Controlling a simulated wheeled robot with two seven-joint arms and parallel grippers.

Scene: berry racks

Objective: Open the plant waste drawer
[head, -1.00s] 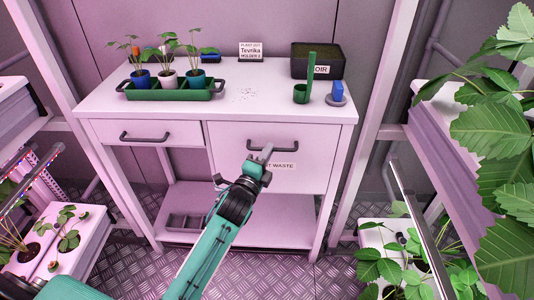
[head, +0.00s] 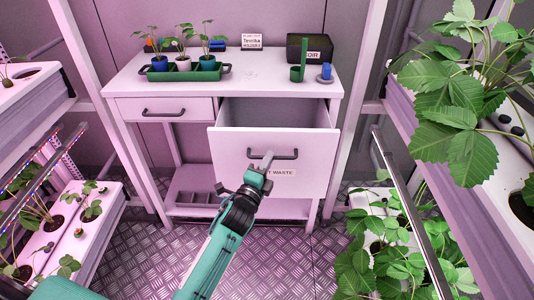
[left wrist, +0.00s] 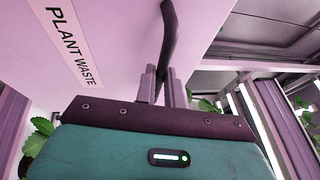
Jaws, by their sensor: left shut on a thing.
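The plant waste drawer (head: 235,165) is the large right-hand drawer of the white workbench. It stands pulled well out, and its inside shows dark behind the front. Its dark bar handle (head: 286,154) runs across the upper front. My left gripper (head: 264,160) is shut on the handle near its middle. In the left wrist view the fingers (left wrist: 160,84) close around the dark handle (left wrist: 169,35), beside the label reading PLANT WASTE (left wrist: 72,45). In the head view my gripper hides part of that label. My right gripper is not in view.
The smaller left drawer (head: 190,104) is shut. On the worktop (head: 255,87) stand a green tray of potted seedlings (head: 208,74), a dark planter box (head: 310,42) and a green holder (head: 297,73). Plant racks flank both sides; the patterned metal floor (head: 140,255) in front is clear.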

